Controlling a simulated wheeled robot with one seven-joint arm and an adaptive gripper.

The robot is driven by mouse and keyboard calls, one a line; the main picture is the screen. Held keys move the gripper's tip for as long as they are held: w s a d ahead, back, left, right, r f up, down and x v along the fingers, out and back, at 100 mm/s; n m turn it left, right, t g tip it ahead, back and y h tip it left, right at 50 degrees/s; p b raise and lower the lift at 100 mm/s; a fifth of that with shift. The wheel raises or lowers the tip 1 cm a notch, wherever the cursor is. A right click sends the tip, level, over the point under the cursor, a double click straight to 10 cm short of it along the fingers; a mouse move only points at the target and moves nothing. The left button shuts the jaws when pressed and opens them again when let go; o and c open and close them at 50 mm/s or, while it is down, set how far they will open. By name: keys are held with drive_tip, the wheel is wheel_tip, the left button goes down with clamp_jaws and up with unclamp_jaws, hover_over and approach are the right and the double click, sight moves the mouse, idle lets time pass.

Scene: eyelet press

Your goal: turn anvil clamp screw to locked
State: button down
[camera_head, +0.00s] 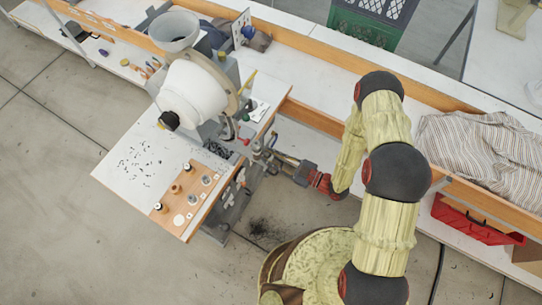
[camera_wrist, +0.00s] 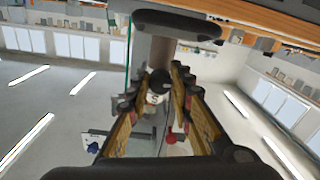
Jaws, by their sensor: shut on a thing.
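My gripper (camera_head: 268,155) reaches in from the right to the side of the eyelet press (camera_head: 196,92). In the wrist view, the two fingers (camera_wrist: 156,84) close around a dark round knob (camera_wrist: 158,80), which appears to be the anvil clamp screw. The fingers hide its sides, and I cannot read its turned position or any lock mark. In the head view, the screw is too small and too covered by the gripper to make out.
The white bench top (camera_head: 128,160) carries scattered small dark bits and a wooden board (camera_head: 184,203) with round parts. A red-knobbed lever (camera_wrist: 171,137) shows below the fingers in the wrist view. A striped cloth (camera_head: 480,150) and red box (camera_head: 470,222) are at the right.

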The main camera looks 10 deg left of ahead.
drive_tip(key=shift+f+m, duration=0.2)
drive_tip(key=shift+m, duration=0.3)
drive_tip(key=c, duration=1.6)
unclamp_jaws()
drive_tip(key=shift+r, duration=0.1)
drive_tip(key=shift+d, duration=0.1)
drive_tip(key=v, duration=1.1)
drive_tip(key=shift+s+d, duration=0.15)
drive_tip(key=shift+d, duration=0.2)
